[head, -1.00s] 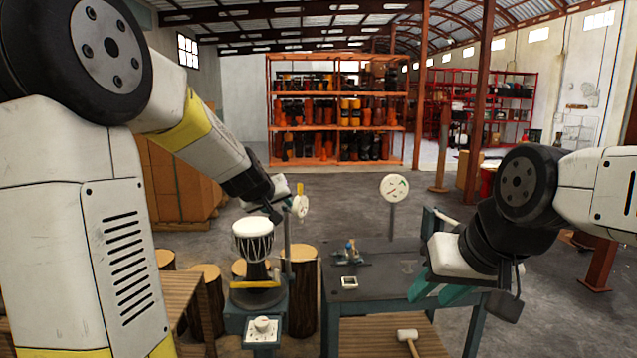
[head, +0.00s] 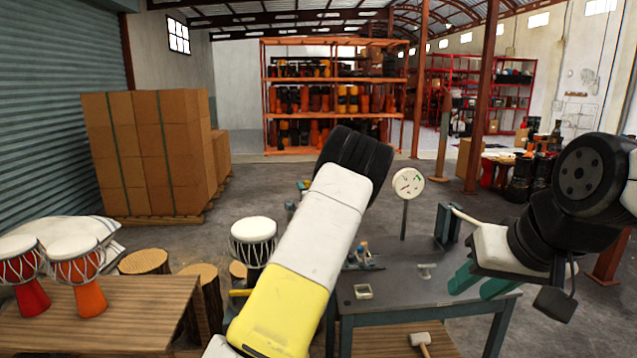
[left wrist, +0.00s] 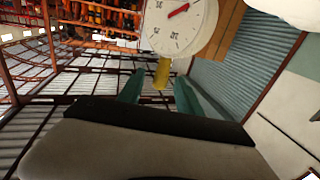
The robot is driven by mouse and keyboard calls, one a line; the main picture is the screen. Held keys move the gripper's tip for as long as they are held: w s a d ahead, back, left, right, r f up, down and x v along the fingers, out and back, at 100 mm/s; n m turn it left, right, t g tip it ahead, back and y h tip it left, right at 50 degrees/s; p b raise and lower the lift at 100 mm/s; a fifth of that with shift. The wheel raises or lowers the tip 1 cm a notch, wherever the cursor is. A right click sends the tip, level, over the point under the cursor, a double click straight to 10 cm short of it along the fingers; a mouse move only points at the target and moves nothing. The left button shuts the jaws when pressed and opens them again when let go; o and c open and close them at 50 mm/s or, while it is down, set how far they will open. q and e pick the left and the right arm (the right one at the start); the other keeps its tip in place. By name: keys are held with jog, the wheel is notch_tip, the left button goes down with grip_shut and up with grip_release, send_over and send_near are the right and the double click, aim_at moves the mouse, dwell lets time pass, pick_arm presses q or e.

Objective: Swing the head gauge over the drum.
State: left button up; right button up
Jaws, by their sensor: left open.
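The drum (head: 253,238), with a white head and dark body, stands left of my left arm in the head view; its lower part is hidden. In the left wrist view, a white dial with a red needle (left wrist: 180,22), seemingly the head gauge, has a yellow tab (left wrist: 162,72) below it. My left gripper (left wrist: 159,92) is open, its teal fingers either side of the tab in the picture; I cannot tell whether they touch it. My right gripper (head: 481,283) is open and empty over the workbench's right side.
A mallet (head: 420,340) lies below. Log stools stand near the drum.

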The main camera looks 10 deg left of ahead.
pick_arm(q)
jog(key=x, duration=0.5)
jog(key=shift+c, duration=0.2)
jog(key=shift+s, duration=0.1)
grip_shut()
jog(key=shift+d, duration=0.1)
dwell(1.0)
